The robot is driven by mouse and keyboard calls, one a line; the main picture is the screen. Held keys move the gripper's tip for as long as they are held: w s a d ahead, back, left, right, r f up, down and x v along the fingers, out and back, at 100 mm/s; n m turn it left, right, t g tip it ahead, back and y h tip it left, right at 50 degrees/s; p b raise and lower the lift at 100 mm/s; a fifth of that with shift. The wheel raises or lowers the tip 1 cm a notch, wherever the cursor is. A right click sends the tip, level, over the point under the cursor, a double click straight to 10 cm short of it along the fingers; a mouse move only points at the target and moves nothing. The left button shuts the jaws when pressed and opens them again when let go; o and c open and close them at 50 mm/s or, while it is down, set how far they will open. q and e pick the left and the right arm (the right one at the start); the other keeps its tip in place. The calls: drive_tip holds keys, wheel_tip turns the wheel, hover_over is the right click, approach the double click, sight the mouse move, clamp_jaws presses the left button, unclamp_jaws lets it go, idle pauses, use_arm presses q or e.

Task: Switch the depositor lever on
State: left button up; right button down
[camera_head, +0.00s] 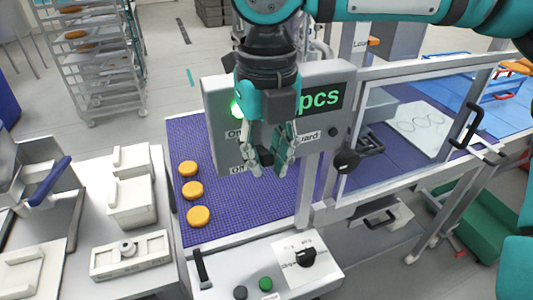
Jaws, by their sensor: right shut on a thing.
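A grey control panel (225,100) stands over the blue belt. It carries a lit green lamp, a display ending in "pcs", and partly covered labels reading "On", "Off" and "Guard". My right gripper (266,165) comes down from above in front of this panel, beside the On and Off labels. Its fingers are shut on a small dark part that I take to be the depositor lever (266,158). The gripper hides most of the lever, so its exact position between On and Off cannot be told. My left gripper is not in view.
Several orange rounds (193,191) sit on the blue belt (240,205) at left. A framed clear guard (420,130) with a black handle stands right of the panel. A lower control box (280,262) has a black knob and buttons. A rack (92,60) stands behind left.

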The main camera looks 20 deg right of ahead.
sight(261, 148)
drive_tip(key=shift+w+r+g+p, duration=0.25)
drive_tip(key=shift+r+g+p, duration=0.25)
drive_tip(key=shift+g, duration=0.5)
drive_tip(key=c, duration=1.2)
unclamp_jaws()
drive_tip(key=shift+c, duration=0.2)
wheel_tip(261, 148, up, 12)
drive_tip(key=w, duration=0.2)
drive_tip(key=shift+f, duration=0.15)
